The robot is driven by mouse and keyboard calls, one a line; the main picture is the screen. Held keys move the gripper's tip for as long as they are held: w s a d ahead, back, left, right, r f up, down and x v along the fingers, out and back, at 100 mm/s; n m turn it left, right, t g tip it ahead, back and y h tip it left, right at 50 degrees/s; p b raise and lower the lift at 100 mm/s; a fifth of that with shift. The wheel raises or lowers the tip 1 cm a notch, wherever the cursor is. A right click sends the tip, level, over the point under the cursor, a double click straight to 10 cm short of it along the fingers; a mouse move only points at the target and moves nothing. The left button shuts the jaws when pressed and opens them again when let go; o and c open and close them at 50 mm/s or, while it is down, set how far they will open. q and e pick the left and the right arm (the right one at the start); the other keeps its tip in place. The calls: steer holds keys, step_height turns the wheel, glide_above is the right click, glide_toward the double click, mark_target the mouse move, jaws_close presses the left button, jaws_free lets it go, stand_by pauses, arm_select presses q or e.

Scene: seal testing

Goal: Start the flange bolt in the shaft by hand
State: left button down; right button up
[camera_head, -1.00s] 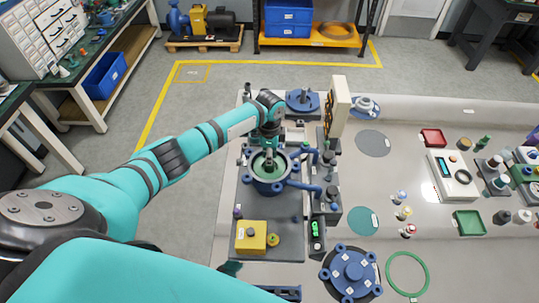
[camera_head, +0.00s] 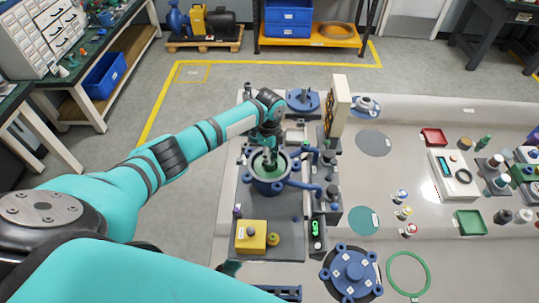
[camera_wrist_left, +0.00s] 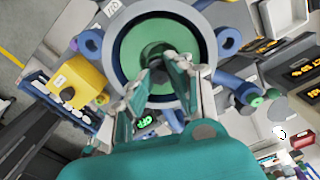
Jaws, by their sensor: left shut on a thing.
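My left gripper (camera_head: 268,152) is over the open top of a round blue housing (camera_head: 263,187) with a green inside. In the left wrist view, the gripper (camera_wrist_left: 162,72) has its fingertips close together at the dark central bore of the green face (camera_wrist_left: 128,52). It is shut on a small part at the centre, which I take for the flange bolt. The fingers hide most of this part, and I cannot tell whether it touches the shaft. The shaft is also mostly hidden in the bore. My right gripper is not in view.
A yellow block (camera_head: 250,236) stands on the dark plate in front of the housing. A blue flange cover (camera_head: 352,272) lies at the front right, near a green ring (camera_head: 408,274). A beige upright panel (camera_head: 338,106) stands behind and right of the housing.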

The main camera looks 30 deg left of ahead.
arm_select(q)
steer(key=shift+s+f, duration=0.15)
steer(key=shift+f, duration=0.05)
steer(key=shift+f+m+b, duration=0.1)
steer(key=shift+m+b, duration=0.2)
steer(key=shift+m, duration=1.7)
steer(key=shift+s, duration=0.1)
